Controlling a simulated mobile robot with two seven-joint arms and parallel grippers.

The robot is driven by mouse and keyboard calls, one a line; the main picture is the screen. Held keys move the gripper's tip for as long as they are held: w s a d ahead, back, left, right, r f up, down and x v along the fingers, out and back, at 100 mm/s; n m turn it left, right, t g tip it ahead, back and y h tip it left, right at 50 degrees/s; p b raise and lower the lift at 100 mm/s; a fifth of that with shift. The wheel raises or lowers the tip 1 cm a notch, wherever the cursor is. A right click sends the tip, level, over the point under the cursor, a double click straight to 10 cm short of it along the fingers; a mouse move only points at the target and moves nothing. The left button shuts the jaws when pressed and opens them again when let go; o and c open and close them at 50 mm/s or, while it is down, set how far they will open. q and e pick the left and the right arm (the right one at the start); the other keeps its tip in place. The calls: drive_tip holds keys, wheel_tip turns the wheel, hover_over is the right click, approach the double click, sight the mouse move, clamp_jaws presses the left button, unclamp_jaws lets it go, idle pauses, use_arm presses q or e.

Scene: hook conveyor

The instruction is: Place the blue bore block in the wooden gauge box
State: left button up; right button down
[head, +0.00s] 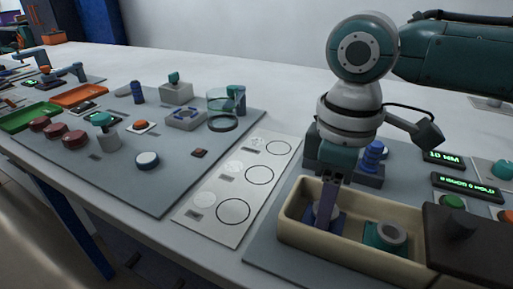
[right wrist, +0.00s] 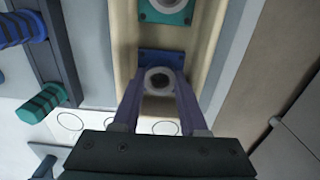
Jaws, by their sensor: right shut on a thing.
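The wooden gauge box (head: 345,251) is a long cream tray at the lower right of the head view. The blue bore block (head: 340,220) is inside its left end; it also shows in the right wrist view (right wrist: 160,57), with a pale round bore ring on top. My right gripper (head: 326,212) points down into the box and is shut on the bore ring; its purple fingers also show in the right wrist view (right wrist: 158,88), one on each side of the ring. The fingers hide part of the block. Whether it touches the floor is unclear. My left gripper is not in view.
A teal bore block (head: 384,237) with a grey ring sits in the same box, right of the blue one. A dark box (head: 465,245) stands close at the right. A rack with blue plugs (head: 373,156) stands behind. A light plate with circles (head: 232,190) lies left.

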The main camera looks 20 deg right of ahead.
drive_tip(key=shift+c, duration=2.2)
unclamp_jaws()
wheel_tip(320, 180, up, 12)
drive_tip(key=p, duration=0.3)
drive_tip(key=s+a+f+t+y, duration=0.2)
drive_tip(key=s+a+f+y, duration=0.1)
drive_tip(key=s+a+f, duration=0.55)
drive_tip(key=s+d+m+t+h, duration=0.1)
drive_tip(key=s+d+m+h, duration=0.1)
drive_tip(key=s+d+m, duration=0.3)
drive_tip(key=shift+s+d+f+m+t+h, duration=0.2)
drive_tip(key=shift+s+m+t+h, duration=0.3)
drive_tip(key=shift+s, duration=0.7)
